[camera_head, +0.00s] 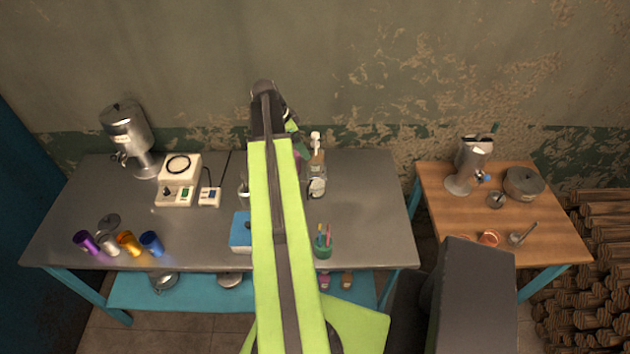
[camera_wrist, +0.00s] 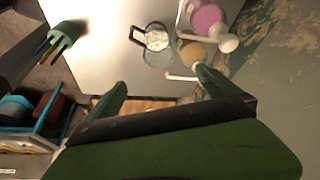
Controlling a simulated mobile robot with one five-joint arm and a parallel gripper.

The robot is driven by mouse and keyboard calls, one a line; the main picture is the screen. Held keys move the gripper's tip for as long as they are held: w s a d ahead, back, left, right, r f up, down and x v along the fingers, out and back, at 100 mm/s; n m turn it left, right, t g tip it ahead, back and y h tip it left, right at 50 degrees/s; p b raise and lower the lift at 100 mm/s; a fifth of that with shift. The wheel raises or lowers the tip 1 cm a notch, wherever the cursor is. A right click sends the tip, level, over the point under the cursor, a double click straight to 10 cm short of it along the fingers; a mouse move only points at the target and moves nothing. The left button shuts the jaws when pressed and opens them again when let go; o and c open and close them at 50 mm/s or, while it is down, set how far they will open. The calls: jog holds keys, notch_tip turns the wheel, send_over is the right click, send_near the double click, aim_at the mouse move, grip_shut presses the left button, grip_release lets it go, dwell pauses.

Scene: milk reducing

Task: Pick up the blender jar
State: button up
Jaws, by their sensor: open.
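I cannot tell for sure which thing is the blender jar. A steel jar-like vessel (camera_head: 475,153) with a dark top stands at the back left of the wooden table. A small clear vessel (camera_head: 317,187) with pale contents and a handle stands on the metal table; a similar one (camera_wrist: 157,37) shows in the wrist view. My gripper (camera_wrist: 160,90) is open and empty, its green fingers apart. In the head view its end (camera_head: 291,126) is above the back of the metal table, mostly hidden by my arm, well left of the steel vessel.
The metal table (camera_head: 365,215) holds a steel dispenser (camera_head: 128,138), a white hot plate (camera_head: 179,180), several coloured cups and a green brush holder (camera_head: 323,246). The wooden table (camera_head: 455,220) also holds a round pot (camera_head: 523,184). A gap separates the tables. Logs (camera_head: 600,260) lie at far right.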

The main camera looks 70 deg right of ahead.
jog(key=b, duration=1.1)
send_near(314, 171)
jog(key=s+a, duration=0.2)
jog(key=s, duration=0.1)
jog(key=b+x, duration=0.5)
jog(key=shift+f+b, duration=0.3)
jog(key=shift+f, duration=0.05)
jog(key=shift+r, duration=0.15)
jog(key=c, duration=2.1)
